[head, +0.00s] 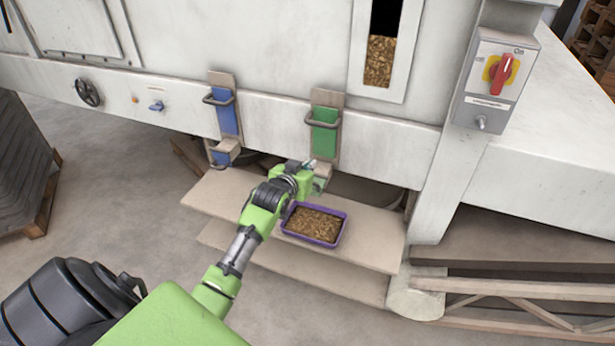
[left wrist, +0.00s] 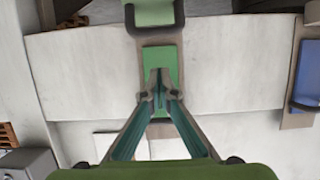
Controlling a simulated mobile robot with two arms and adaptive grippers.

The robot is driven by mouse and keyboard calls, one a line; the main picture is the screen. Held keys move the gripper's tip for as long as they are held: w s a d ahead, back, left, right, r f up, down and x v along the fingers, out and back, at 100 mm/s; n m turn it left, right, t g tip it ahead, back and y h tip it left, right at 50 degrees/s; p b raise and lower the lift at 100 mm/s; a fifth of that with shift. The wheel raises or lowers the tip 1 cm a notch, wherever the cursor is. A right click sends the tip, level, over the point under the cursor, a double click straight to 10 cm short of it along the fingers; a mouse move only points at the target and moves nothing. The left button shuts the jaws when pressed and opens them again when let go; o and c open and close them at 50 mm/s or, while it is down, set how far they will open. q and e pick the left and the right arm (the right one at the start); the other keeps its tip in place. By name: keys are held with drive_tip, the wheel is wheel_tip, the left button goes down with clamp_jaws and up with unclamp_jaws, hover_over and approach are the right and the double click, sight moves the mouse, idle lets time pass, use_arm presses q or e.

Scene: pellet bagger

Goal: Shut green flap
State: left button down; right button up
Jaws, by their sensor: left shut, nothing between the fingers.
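On the machine's front, a green plate (head: 325,131) with a bar handle sits on a beige upright strip. It also shows in the left wrist view (left wrist: 160,58), beyond my fingertips. At that view's top edge is a second green piece with a dark U-shaped handle (left wrist: 153,14), partly cut off. In the head view my wrist largely hides the area below the plate, so I cannot tell how far the flap stands open. My left gripper (head: 309,170) is just below the green plate. Its fingers (left wrist: 158,92) are together and empty. My right gripper is not in view.
A purple tray (head: 342,233) of pellets stands on the beige shelf (head: 375,240) beneath my left gripper. A matching blue plate (head: 226,115) is to the left. A switch box (head: 495,90) with a red knob is at upper right.

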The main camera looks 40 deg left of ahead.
use_arm(q)
drive_tip(key=shift+w+a+f, duration=0.15)
drive_tip(key=shift+w+f, duration=0.1)
drive_tip(key=shift+w, duration=0.4)
drive_tip(key=shift+s+d+f+p, duration=0.25)
drive_tip(key=shift+s+f+p, duration=0.35)
drive_tip(key=shift+s+f, duration=0.45)
drive_tip(key=shift+s+d+f, duration=0.1)
drive_tip(key=shift+s+f, duration=0.3)
drive_tip(key=shift+f, duration=0.05)
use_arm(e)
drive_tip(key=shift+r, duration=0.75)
